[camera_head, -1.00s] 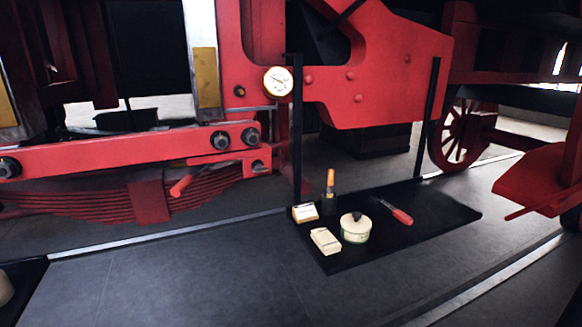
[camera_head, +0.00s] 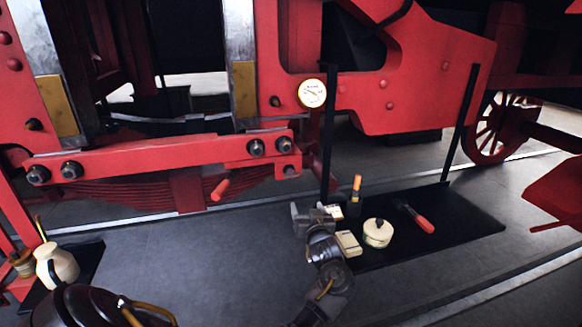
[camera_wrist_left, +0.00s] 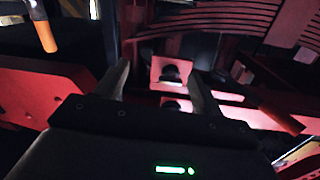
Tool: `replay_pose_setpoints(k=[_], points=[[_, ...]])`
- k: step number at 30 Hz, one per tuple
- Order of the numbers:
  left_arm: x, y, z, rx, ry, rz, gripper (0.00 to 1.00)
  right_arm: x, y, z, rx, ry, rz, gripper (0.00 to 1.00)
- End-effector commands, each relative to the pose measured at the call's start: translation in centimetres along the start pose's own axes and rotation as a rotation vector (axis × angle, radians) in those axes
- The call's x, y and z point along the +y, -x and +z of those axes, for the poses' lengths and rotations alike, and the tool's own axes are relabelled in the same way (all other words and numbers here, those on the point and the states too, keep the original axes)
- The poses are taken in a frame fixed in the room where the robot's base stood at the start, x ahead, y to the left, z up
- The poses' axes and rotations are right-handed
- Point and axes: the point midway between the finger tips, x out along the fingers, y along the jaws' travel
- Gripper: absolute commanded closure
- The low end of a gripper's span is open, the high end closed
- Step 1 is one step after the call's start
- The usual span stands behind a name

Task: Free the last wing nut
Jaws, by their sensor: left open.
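My left gripper (camera_head: 312,214) is in front of the red beam, above the floor near the black mat. In the left wrist view its two fingers (camera_wrist_left: 158,85) are apart with nothing held between them. Beyond the fingers, a red plate with a dark nut (camera_wrist_left: 171,73) shows in the gap, with a second dark fastener (camera_wrist_left: 171,106) below it. I cannot tell whether either is a wing nut. In the head view, dark nuts sit on the beam's right end (camera_head: 285,145) and on the bracket below (camera_head: 290,170). My right gripper is not in view.
The black mat (camera_head: 470,225) holds a round tin (camera_head: 377,233), a cream box (camera_head: 348,243), a red-handled tool (camera_head: 418,219) and an orange-handled tool (camera_head: 356,188). A dark upright post (camera_head: 328,130) stands beside the gauge (camera_head: 312,93). A cream jug (camera_head: 58,264) is at left.

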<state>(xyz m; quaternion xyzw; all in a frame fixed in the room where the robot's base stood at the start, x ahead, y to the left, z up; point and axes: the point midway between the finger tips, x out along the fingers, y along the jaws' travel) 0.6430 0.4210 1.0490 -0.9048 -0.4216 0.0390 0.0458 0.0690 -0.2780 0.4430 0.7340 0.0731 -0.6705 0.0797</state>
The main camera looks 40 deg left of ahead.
Motion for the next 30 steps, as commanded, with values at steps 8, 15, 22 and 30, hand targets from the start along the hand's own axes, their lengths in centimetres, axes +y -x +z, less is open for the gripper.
replay_pose_setpoints(k=[8, 15, 22, 30], points=[[-2.7, -0.1, -6.4, 0.027, 0.119, -0.093, 0.32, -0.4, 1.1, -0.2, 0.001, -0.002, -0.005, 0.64], [-2.9, -1.6, -6.6, 0.028, 0.115, -0.095, 0.32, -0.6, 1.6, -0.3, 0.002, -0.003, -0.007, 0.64], [-3.4, -5.8, -6.8, 0.027, 0.113, -0.096, 0.32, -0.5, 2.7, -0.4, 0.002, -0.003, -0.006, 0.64], [-3.7, -9.8, -6.7, 0.027, 0.114, -0.094, 0.32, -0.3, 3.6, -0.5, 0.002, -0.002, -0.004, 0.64]])
